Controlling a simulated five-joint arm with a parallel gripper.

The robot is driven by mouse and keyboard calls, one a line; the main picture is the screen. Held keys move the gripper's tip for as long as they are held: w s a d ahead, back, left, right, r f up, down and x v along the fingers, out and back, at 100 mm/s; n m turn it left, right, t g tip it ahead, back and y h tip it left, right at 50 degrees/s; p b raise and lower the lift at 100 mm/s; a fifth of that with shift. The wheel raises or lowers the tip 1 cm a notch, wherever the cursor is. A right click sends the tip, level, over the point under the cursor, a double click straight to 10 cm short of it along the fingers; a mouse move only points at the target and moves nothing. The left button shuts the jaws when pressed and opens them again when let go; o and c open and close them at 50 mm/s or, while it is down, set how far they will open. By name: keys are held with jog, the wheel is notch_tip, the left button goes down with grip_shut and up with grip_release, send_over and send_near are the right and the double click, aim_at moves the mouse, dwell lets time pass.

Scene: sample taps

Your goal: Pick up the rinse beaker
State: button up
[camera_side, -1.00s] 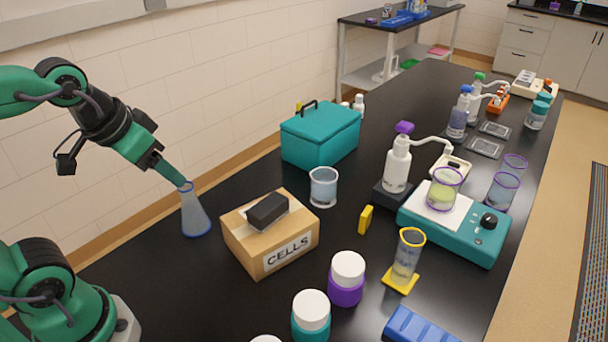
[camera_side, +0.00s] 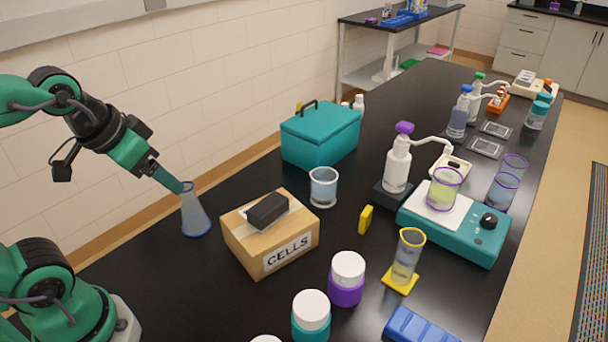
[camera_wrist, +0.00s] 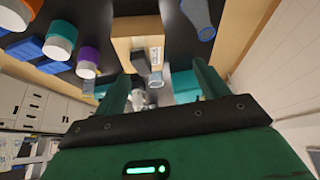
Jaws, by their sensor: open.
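A clear beaker with pale blue liquid (camera_side: 323,187) stands upright on the bench, behind the cardboard box; no label on it is readable. It appears small between my fingers in the wrist view (camera_wrist: 156,79), still well away from them. My gripper (camera_side: 176,184) is at the left in the side view, raised beside the mouth of a blue-rimmed conical flask (camera_side: 194,214). Whether it touches the flask is unclear. In the wrist view my gripper (camera_wrist: 160,82) has its two green fingers apart with nothing held between them.
The cardboard CELLS box (camera_side: 285,250) with a black block on it lies between my gripper and the beaker. A teal cooler box (camera_side: 320,138) stands behind the beaker. White-lidded jars (camera_side: 347,278), a yellow-rimmed cylinder (camera_side: 406,258) and a teal stirrer (camera_side: 455,235) stand to the right.

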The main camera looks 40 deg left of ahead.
jog(key=shift+o, duration=0.6)
jog(key=shift+w+r, duration=0.1)
jog(key=w, duration=0.1)
jog(key=n+g, duration=0.2)
jog(key=g, duration=0.4)
send_over(324, 188)
jog(key=w+a, duration=0.2)
notch_tip(324, 188, down, 15)
jog(key=shift+w+d+f, duration=0.1)
jog(key=shift+w+f, duration=0.2)
jog(key=shift+f, duration=0.15)
